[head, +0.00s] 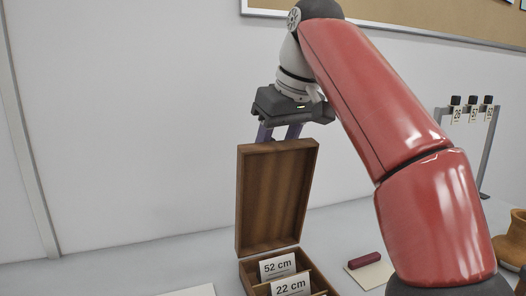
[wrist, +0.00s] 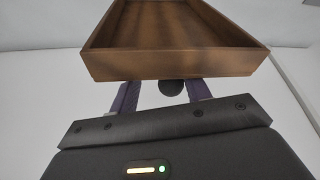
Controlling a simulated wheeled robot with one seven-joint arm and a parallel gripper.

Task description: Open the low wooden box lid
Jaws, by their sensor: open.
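The low wooden box (head: 256,284) stands on the table at the bottom of the head view. Its lid (head: 276,195) is raised, standing close to upright at the back of the box, with its hollow inner side facing the head camera. My gripper (head: 277,137) is at the lid's top edge, its fingers pointing down and partly hidden behind the lid. In the wrist view the two purple fingers (wrist: 158,97) are apart and reach to the lid's edge (wrist: 170,64). Nothing shows gripped between them. I cannot tell whether the fingers touch the lid.
Cards marked 52 cm (head: 278,266) and 22 cm (head: 291,287) stand in the box. A dark red object (head: 364,261) lies on a pale pad to the right. A clay pot (head: 512,250) and a rack with tags (head: 472,115) are at far right. The table's left side is clear.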

